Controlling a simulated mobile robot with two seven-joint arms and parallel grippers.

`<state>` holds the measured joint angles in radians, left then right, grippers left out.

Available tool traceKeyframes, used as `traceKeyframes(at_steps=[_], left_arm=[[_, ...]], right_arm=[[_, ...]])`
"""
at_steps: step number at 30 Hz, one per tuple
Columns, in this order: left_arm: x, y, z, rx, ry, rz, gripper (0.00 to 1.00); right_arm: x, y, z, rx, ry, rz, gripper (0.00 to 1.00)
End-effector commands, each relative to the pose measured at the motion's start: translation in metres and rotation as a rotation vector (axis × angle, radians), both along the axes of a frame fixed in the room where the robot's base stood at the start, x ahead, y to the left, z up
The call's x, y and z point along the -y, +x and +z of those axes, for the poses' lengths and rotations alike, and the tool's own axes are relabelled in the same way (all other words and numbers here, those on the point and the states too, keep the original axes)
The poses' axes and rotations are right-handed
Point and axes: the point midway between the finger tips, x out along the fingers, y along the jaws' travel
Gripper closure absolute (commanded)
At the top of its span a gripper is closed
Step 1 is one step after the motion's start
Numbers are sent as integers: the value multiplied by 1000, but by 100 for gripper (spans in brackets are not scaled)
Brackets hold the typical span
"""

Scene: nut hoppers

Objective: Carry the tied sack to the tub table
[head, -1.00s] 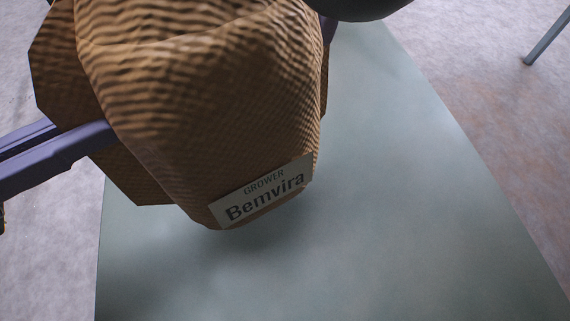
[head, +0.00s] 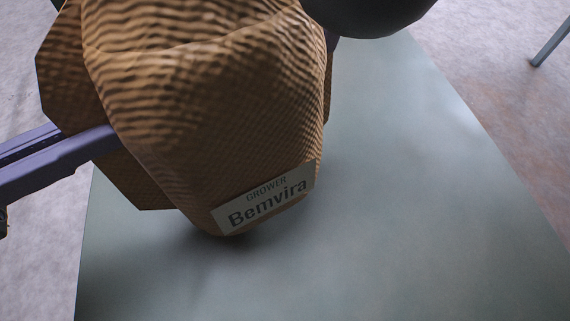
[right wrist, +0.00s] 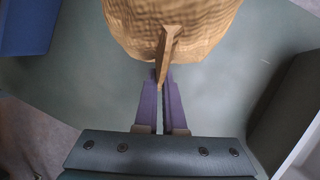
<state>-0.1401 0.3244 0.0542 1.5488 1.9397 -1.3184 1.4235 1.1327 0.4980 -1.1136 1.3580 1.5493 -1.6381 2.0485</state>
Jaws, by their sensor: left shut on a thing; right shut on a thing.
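The sack (head: 215,110) is tan woven cloth with a white label reading "GROWER Bemvira" (head: 265,200). It fills the upper left of the head view, and its top is cut off. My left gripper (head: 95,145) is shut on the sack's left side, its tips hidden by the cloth. My right gripper shows in the right wrist view (right wrist: 162,80), shut on a pinched flap of the sack. The sack hangs over a grey-green table top (head: 420,200). A soft shadow lies under its lower end; I cannot tell whether it touches.
The table top is bare to the right of and in front of the sack. A metal leg (head: 552,40) stands on the floor at the upper right. The right wrist view shows a blue object (right wrist: 27,25) at the upper left and a dark box-like shape (right wrist: 290,110) at the right.

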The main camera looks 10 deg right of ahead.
Motion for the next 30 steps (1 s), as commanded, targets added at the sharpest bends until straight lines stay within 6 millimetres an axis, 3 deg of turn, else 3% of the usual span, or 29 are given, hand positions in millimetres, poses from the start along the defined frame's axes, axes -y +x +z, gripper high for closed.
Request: traceKeyframes(at_steps=[5, 6, 14, 23, 30], left_arm=[[-1, 2, -14, 7, -3, 8, 100], [-1, 2, -16, 4, 1, 8, 91], [-1, 1, -13, 2, 1, 5, 62], [-3, 0, -13, 1, 1, 3, 62], [-32, -10, -14, -2, 4, 4, 62]], right_arm=[[0, -2, -16, -6, 1, 6, 100], [0, -2, -17, -7, -2, 6, 92], [0, -1, -13, -2, -1, 2, 63], [0, 0, -13, 0, 0, 0, 63], [0, 0, -13, 1, 0, 0, 63]])
